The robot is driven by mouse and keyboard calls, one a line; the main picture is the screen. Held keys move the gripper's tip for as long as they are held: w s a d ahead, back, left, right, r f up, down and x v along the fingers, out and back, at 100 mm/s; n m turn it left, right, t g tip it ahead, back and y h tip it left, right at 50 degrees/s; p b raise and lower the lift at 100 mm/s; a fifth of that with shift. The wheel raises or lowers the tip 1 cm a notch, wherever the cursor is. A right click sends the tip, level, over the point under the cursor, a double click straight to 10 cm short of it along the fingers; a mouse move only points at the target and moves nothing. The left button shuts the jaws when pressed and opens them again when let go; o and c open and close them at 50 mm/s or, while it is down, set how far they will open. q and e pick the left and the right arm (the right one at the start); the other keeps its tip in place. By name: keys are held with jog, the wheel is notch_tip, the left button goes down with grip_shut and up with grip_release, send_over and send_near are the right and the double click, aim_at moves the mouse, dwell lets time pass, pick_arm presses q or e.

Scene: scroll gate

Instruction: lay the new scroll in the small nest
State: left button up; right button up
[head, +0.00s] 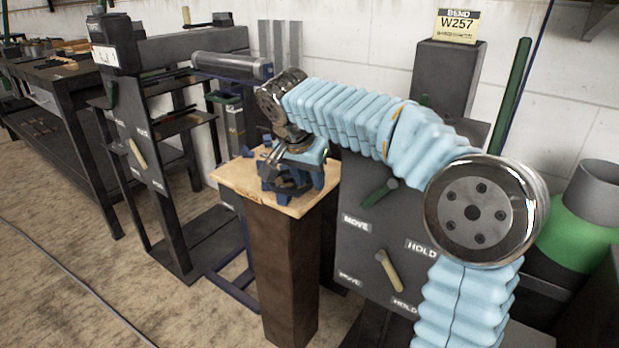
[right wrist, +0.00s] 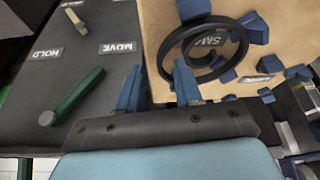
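The scroll, a dark spiral ring (right wrist: 163,62), lies over the wooden board in the right wrist view, with the board's "SM" label showing through it. Blue blocks (right wrist: 255,22) stand around it and mark the small nest; I cannot tell whether the ring rests fully on the board. My right gripper (right wrist: 158,82) has its two blue fingers apart, one outside the ring's near left edge and one inside it. In the head view my right gripper (head: 290,178) is low over the wooden-topped post (head: 318,198) and hides most of the scroll. My left gripper is out of view.
A dark panel with levers and MOVE and HOLD labels (head: 360,228) stands right beside the post. Another lever stand (head: 150,150) is to the left, with a workbench (head: 75,120) behind. A W257 sign (head: 457,25) tops a grey column. Open floor lies front left.

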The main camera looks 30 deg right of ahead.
jog(key=p+v, duration=0.2)
jog(key=v, duration=1.1)
jog(key=shift+r, duration=0.15)
jog(key=shift+s+a, duration=0.1)
jog(key=shift+s, duration=0.05)
